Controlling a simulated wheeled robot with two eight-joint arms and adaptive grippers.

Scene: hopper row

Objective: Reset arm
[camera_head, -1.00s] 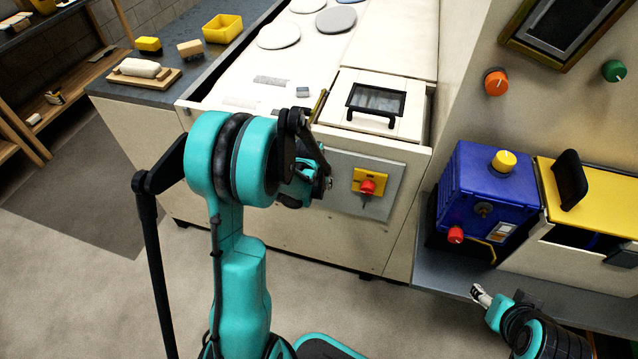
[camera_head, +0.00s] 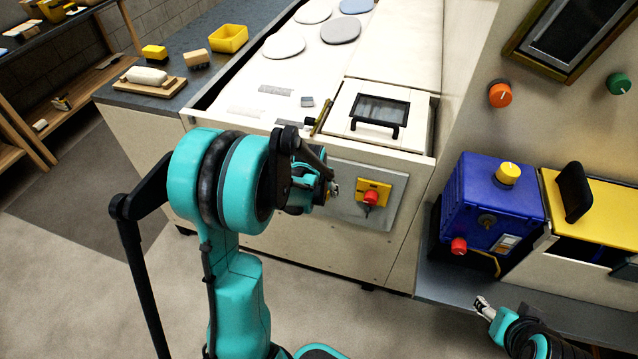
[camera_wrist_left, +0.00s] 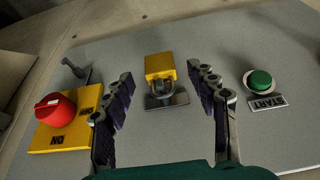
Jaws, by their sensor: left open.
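My left gripper (camera_head: 332,189) is in front of the machine's grey control panel (camera_head: 385,215), beside a red knob (camera_head: 371,197) on a yellow plate. A green button (camera_wrist_left: 259,82) labelled START is to the right. My right gripper (camera_head: 484,308) is at the lower right, below the blue box, too small to read its fingers.
A white hopper lid (camera_head: 379,111) with a black handle is above the panel. A blue box (camera_head: 490,200) with yellow and red knobs stands on a shelf at right, next to a yellow-topped bin (camera_head: 603,205). The floor (camera_head: 80,280) at left is clear.

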